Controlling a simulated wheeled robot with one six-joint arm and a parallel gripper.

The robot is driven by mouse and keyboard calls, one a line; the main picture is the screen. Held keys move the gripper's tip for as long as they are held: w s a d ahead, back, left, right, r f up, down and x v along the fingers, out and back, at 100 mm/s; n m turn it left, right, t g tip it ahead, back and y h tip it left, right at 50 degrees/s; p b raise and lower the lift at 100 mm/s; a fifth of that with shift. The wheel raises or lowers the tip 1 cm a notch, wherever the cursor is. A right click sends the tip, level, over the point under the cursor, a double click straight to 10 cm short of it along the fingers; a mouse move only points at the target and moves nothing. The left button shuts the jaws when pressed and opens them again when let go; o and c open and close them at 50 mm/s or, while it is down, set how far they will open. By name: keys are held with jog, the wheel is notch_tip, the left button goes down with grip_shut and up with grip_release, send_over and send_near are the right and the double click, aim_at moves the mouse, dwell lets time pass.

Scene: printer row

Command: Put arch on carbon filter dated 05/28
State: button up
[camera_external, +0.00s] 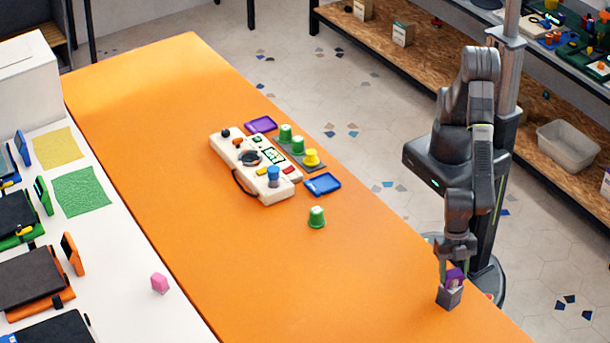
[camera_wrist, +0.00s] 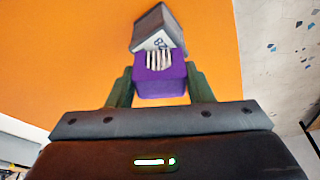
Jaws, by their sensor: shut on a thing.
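My gripper (camera_external: 453,268) is near the right front edge of the orange table, pointing down. It is shut on a purple block (camera_external: 457,275), which seems to be the arch. In the wrist view the purple block (camera_wrist: 160,88) sits between the two dark green fingers, with a pale striped patch on its far side. I cannot tell whether the block and box touch, or whether the box is the carbon filter.
The orange table (camera_external: 150,110) is largely clear.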

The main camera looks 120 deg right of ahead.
jog(key=shift+f, duration=0.25)
jog(key=shift+f, duration=0.1)
jog(key=o, duration=1)
jog(key=shift+r, duration=0.25)
jog(key=b+v, duration=0.1)
jog(key=v, duration=1)
jog(key=shift+d+r+b, duration=0.15)
jog(key=shift+r+b, duration=0.2)
jog(key=shift+b, duration=0.05)
